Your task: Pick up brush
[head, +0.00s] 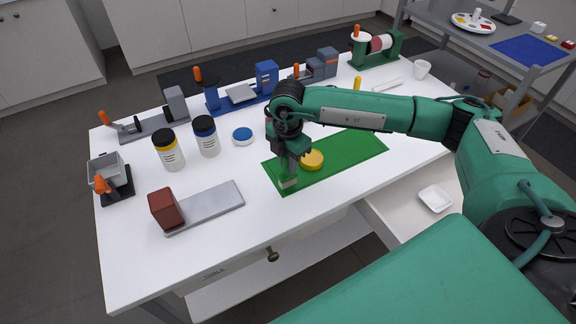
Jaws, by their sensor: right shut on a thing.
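My right gripper (288,176) reaches down over the left part of the green mat (352,150). It is shut on a small pale grey-beige piece (288,183), which appears to be the brush. The fingers hide most of it, and I cannot tell whether it touches the mat. A round yellow lid (312,159) lies on the mat just right of the gripper. My left gripper is not in view.
A grey plate with a red-brown block (165,208) is at front left. Orange-handled devices line the back. A white cup (422,69) stands back right.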

